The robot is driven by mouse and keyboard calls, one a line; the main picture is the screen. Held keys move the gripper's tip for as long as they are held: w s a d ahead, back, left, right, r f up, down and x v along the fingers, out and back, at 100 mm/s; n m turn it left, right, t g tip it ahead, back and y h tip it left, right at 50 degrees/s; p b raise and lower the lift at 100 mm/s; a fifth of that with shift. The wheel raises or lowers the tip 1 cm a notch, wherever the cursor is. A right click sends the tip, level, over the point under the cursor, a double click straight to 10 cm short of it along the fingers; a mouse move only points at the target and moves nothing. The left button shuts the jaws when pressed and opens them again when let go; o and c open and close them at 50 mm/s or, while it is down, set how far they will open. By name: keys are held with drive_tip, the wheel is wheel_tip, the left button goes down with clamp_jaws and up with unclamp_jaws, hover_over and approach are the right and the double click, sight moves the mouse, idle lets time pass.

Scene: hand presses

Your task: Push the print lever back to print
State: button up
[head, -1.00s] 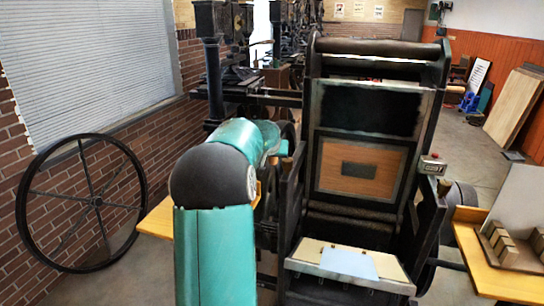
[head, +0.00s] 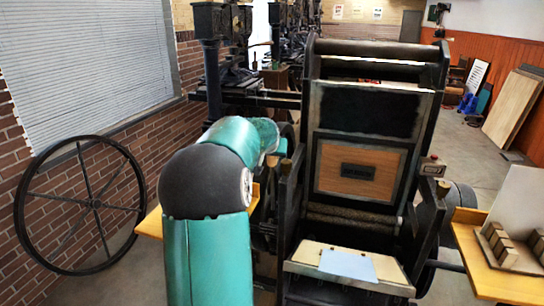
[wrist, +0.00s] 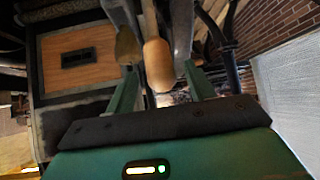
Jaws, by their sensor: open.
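A rounded wooden handle (wrist: 158,64), which looks like the grip of the print lever, shows in the wrist view. It lies between the two green fingers of my gripper (wrist: 163,88), which are spread apart with a gap on each side of it. I cannot tell whether either finger touches the handle. The press (head: 372,110) stands upright in the head view, with a dark plate above a wooden panel (head: 359,172). In the head view my teal arm hides the handle and my fingers.
A large spoked wheel (head: 95,204) stands by the brick wall at left. A pale sheet (head: 347,265) lies on the press's front board. A yellow table (head: 500,275) with small blocks stands at right. Other presses stand behind.

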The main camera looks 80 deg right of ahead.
drive_tip(key=v, duration=1.1)
drive_tip(key=shift+w, duration=0.1)
